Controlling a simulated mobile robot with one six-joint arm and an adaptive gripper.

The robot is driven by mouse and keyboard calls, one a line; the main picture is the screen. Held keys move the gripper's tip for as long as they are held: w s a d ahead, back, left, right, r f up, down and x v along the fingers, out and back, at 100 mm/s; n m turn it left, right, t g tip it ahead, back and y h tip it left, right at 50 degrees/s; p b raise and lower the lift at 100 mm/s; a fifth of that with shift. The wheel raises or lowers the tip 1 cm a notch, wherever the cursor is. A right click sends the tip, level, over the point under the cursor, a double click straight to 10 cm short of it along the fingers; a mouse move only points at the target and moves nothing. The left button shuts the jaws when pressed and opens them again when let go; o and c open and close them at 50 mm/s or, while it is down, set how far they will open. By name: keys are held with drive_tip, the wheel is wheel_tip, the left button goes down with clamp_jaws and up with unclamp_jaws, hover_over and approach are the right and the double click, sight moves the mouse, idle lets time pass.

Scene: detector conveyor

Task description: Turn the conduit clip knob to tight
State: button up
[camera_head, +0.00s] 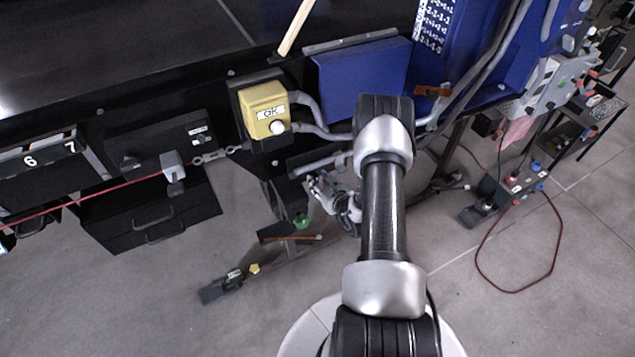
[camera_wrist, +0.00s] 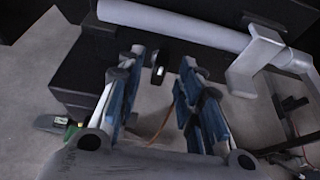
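In the wrist view, a small black knob (camera_wrist: 160,66) with a white mark sits just under a grey conduit (camera_wrist: 175,22). It shows in the gap between the fingertips of my gripper (camera_wrist: 161,62). The fingers are apart, one on each side of the knob in the picture. I cannot tell how far beyond the fingertips the knob is, and no contact shows. In the head view, my gripper (camera_head: 335,200) is partly hidden beside my arm, below the grey conduit (camera_head: 318,162). The knob cannot be made out there.
A yellow box marked OK (camera_head: 264,108) and a blue panel (camera_head: 362,78) are above my gripper in the head view. A grey elbow bracket (camera_wrist: 262,52) stands right of the fingers. A metal floor foot (camera_head: 222,288) lies lower left. Open floor (camera_head: 180,275) is at left.

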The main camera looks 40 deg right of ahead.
drive_tip(key=shift+x, duration=1)
clamp_jaws()
